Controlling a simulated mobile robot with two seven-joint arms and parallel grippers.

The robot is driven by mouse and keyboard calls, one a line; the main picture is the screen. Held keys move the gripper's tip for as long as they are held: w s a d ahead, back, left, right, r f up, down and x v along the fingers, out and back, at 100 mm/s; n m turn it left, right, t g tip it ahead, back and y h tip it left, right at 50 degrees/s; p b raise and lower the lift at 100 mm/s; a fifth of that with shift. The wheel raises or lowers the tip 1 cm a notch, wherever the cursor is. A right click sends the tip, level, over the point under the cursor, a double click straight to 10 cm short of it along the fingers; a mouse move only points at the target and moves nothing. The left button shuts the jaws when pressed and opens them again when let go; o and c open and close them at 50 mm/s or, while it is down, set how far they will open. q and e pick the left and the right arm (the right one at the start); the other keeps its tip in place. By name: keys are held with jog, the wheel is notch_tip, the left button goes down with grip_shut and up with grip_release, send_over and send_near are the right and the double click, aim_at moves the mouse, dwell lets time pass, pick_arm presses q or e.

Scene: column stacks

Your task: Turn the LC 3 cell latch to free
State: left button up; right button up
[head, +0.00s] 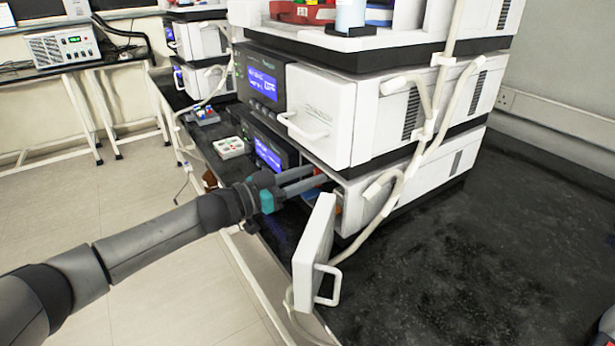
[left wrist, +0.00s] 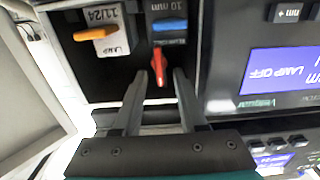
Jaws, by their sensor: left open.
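My left gripper (head: 314,178) reaches into the open front bay of the lower white instrument (head: 400,185). In the left wrist view its two fingers (left wrist: 160,80) are apart, one on each side of a small red latch lever (left wrist: 158,68). I cannot tell whether either finger touches it. The lever points toward the gripper, below a block with a blue bar (left wrist: 170,25) and a "10 mm" label. To its left is an orange lever (left wrist: 95,34) on a white "LAMP" label. In the head view the fingers partly hide the bay.
The bay's white door (head: 313,250) hangs open with its handle outward, close to my left forearm. Another white instrument (head: 340,115) stands on top. Hoses (head: 435,120) run down the stack's side. The black bench (head: 480,250) at right is mostly clear.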

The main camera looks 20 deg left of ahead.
pick_arm(q)
grip_shut()
dwell(0.7)
